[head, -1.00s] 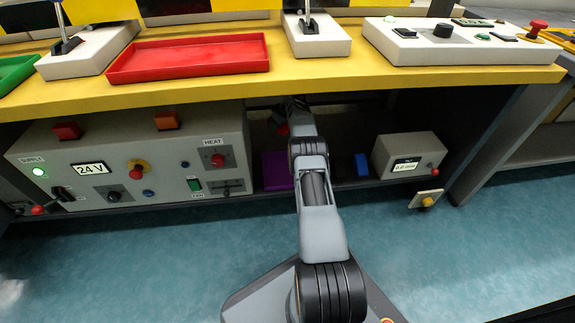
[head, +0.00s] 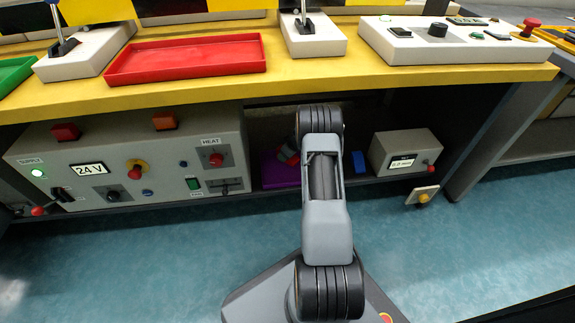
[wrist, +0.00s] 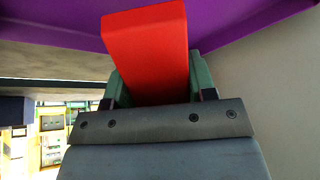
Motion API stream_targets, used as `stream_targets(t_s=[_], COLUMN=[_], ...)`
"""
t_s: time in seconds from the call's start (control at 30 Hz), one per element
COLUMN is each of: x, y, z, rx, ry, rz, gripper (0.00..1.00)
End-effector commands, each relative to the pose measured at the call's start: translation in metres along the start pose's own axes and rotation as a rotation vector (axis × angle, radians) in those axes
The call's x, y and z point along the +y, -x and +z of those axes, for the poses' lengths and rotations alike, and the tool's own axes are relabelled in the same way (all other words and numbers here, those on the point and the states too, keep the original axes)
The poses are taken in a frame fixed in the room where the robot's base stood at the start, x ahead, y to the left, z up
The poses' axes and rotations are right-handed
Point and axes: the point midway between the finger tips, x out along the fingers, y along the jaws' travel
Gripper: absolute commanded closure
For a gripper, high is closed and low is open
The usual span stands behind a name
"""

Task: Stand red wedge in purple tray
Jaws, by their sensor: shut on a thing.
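The red wedge (wrist: 150,50) is between the green fingertips of my gripper (wrist: 157,80), which is shut on it. The wedge sticks out past the fingertips, up in the wrist view. The purple tray (wrist: 255,18) fills the top of that view, behind the wedge's far end. In the head view the tray (head: 272,176) is on the shelf under the yellow bench, and a red bit of the wedge (head: 284,152) shows over it. My arm hides part of the tray there. I cannot tell whether the wedge touches the tray.
A grey supply panel (head: 120,165) stands left of the tray. A blue block (head: 359,161) and a small display box (head: 405,150) are on the right. The yellow bench top (head: 200,92) hangs above the shelf.

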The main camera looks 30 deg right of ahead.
Motion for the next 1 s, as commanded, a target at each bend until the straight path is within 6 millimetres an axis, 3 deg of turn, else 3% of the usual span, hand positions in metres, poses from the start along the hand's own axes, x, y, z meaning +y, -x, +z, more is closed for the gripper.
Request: stream_targets(t_s=[0.33,0.57,0.97,1.0], x=[-0.006,-0.007,-0.007,-0.007], y=[-0.010,-0.036,-0.038,-0.038], z=[0.018,0.032,0.033,0.033], rx=[-0.001,0.000,0.000,0.000], ry=[-0.001,0.001,0.000,-0.001], rz=[0.000,0.000,0.000,0.000], gripper=[0.81,0.81,0.81,0.47])
